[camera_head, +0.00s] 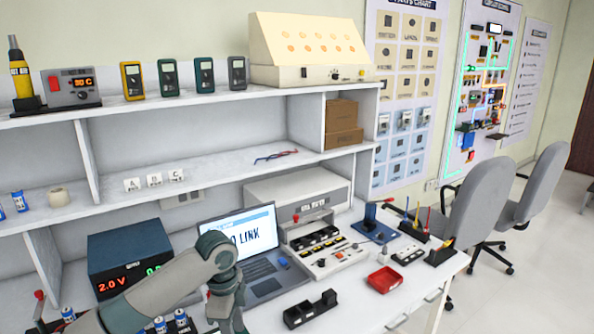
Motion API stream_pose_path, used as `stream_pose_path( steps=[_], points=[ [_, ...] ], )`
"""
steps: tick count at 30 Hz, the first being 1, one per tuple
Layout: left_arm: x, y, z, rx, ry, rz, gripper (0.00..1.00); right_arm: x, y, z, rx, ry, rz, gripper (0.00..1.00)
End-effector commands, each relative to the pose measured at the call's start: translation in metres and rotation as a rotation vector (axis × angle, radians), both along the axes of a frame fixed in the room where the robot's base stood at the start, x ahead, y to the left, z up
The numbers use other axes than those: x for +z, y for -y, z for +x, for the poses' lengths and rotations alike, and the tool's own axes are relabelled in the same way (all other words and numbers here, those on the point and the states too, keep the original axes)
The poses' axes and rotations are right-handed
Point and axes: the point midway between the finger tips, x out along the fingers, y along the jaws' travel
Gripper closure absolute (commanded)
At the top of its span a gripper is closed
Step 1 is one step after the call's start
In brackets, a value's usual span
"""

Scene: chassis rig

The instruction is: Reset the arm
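My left arm (165,290) comes in from the lower left and reaches up across the desk front. It bends down at a joint in front of the laptop (262,262), then leaves the picture at the bottom edge. Its gripper fingers do not show. My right arm and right gripper are not in view. The arm hides part of the laptop and of the desk in front of the power supply (120,262).
A switch panel (322,240), a black connector block (310,309), a red bin (385,279) and a blue fixture (374,229) stand right of the arm. Small cylinders (181,320) stand close to it. The desk's front right (352,318) has bare room. Chairs (478,205) stand beyond.

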Motion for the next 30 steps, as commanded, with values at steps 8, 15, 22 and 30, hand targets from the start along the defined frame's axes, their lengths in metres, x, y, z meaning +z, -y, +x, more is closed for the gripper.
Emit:
stream_pose_path(
  steps=[8, 15, 22, 30],
  points=[
    [-0.069, 0.045, -0.059, 0.117, 0.018, -0.112, 0.58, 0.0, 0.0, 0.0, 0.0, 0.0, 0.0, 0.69],
    [-0.109, 0.068, -0.111, 0.281, 0.035, -0.21, 0.58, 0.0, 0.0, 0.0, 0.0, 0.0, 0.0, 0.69],
    [-0.136, 0.073, -0.16, 0.485, 0.047, -0.286, 0.58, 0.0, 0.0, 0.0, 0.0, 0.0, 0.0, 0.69],
    [-0.158, 0.053, -0.219, 0.771, 0.064, -0.331, 0.58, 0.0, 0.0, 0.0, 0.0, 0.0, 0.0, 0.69]
  ],
)
